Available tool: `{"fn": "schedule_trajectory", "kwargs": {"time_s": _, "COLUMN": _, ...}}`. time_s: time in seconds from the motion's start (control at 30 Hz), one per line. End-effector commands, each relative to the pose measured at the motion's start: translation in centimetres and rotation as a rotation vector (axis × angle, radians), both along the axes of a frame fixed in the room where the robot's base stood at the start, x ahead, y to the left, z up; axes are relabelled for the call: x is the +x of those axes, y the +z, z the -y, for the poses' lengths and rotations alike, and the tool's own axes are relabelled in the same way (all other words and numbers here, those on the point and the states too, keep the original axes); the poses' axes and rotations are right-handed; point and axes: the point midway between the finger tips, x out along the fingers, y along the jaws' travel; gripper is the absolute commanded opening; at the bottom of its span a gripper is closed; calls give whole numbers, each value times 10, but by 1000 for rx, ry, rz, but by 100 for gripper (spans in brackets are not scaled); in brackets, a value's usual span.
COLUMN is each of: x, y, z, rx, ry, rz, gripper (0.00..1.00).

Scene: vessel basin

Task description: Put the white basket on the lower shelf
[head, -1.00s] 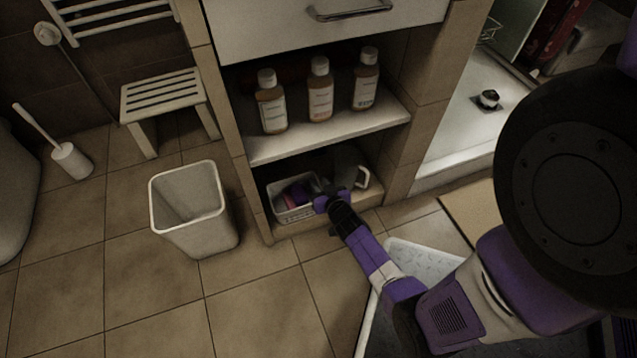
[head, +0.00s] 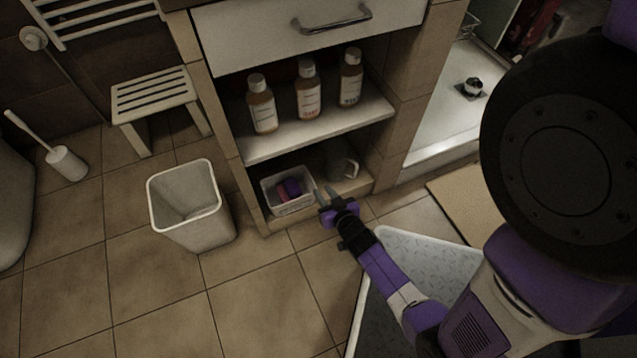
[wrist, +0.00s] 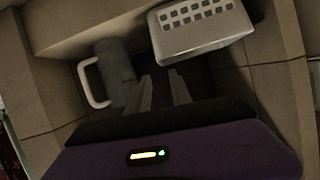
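The white basket (head: 289,191) stands upright on the lower shelf (head: 337,188) of the cabinet, at its left side. It holds a purple item and a pinkish item. In the wrist view the basket (wrist: 201,36) shows its slotted side at the top, just beyond the fingertips. My gripper (head: 323,191) is at the front of the shelf, to the right of the basket. In the wrist view its two fingers (wrist: 163,90) are apart with nothing between them. They look clear of the basket.
A grey mug with a pale handle (head: 341,163) stands on the lower shelf right of the basket. Several bottles (head: 308,92) stand on the upper shelf (head: 330,129). A white bin (head: 190,207) and a slatted stool (head: 154,97) are left. The floor before the cabinet is mostly clear.

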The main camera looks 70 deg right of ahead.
Motion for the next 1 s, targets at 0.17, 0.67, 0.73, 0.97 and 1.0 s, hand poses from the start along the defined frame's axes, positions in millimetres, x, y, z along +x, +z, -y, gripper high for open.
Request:
{"fn": "schedule_trajectory", "kwargs": {"time_s": 0.17, "x": -4, "y": 8, "z": -20, "rx": -5, "ry": 28, "rz": -2, "gripper": 26}}
{"fn": "schedule_trajectory", "kwargs": {"time_s": 0.67, "x": -48, "y": 180, "z": -221, "rx": -93, "ry": 523, "rz": 25, "gripper": 26}}
{"fn": "schedule_trajectory", "kwargs": {"time_s": 0.73, "x": -58, "y": 215, "z": -239, "rx": -105, "ry": 600, "rz": 35, "gripper": 26}}
{"fn": "schedule_trajectory", "kwargs": {"time_s": 0.97, "x": -81, "y": 311, "z": -277, "rx": -132, "ry": 796, "rz": 60, "gripper": 26}}
{"fn": "schedule_trajectory", "kwargs": {"time_s": 1.0, "x": -83, "y": 322, "z": -280, "rx": -135, "ry": 816, "rz": 62, "gripper": 26}}
